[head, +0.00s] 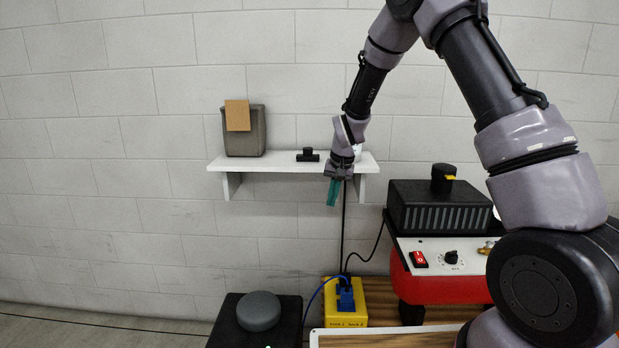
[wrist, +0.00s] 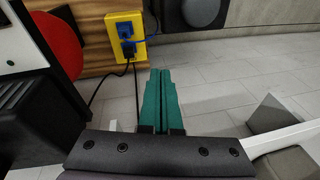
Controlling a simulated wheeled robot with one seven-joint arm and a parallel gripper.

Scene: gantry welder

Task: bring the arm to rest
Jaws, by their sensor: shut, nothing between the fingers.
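My gripper (head: 333,191) hangs pointing down in front of the white wall shelf (head: 193,0)'s right part in the head view. Its green fingers are shut against each other with nothing between them. They also show in the wrist view (wrist: 162,78), pointing toward the yellow socket box (wrist: 126,36). My arm reaches up and over from the right side of the head view, bent at a high elbow. The fingertips appear apart from everything around them.
A grey bin (head: 246,140) with a tan card and a small black object (head: 307,155) stand on the shelf. The yellow box (head: 352,310) with blue plugs sits below. A red machine (head: 450,284) with a black box (head: 437,207) stands right. A grey disc (head: 258,311) tops a black block.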

